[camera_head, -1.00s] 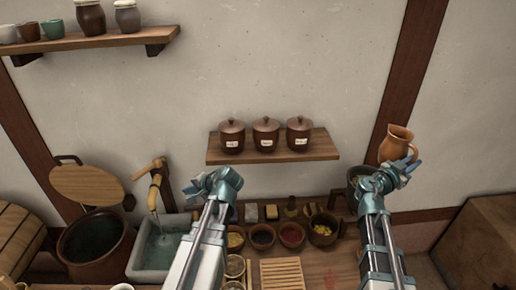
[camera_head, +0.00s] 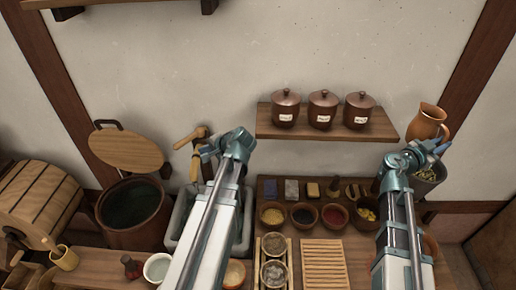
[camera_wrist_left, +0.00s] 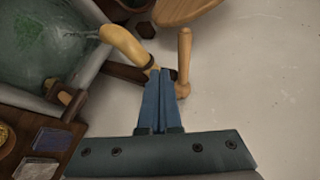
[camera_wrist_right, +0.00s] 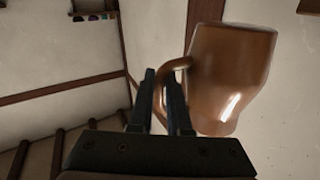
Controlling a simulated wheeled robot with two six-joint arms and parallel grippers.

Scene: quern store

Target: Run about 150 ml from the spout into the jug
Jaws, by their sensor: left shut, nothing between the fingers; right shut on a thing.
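The jug (camera_head: 427,122) is brown and glossy, upright in the head view, in front of the wall right of the shelf. My right gripper (camera_head: 438,148) is shut on its handle; the right wrist view shows the jug (camera_wrist_right: 230,75) beside the fingers. The tan spout (camera_wrist_left: 125,45) has a wooden lever handle (camera_wrist_left: 184,58) and points over the basin (camera_wrist_left: 85,75). A thin clear streak leaves its mouth. My left gripper (camera_wrist_left: 164,78) is shut and empty, its tips close to the lever's base; I cannot tell if they touch. In the head view the left arm hides much of the basin.
A shelf (camera_head: 270,128) with lidded jars stands on the wall between the arms. Small bowls (camera_head: 303,215) and a slatted board (camera_head: 324,262) lie on the counter below. A large dark pot (camera_head: 133,212) and round lid (camera_head: 126,150) are left of the basin.

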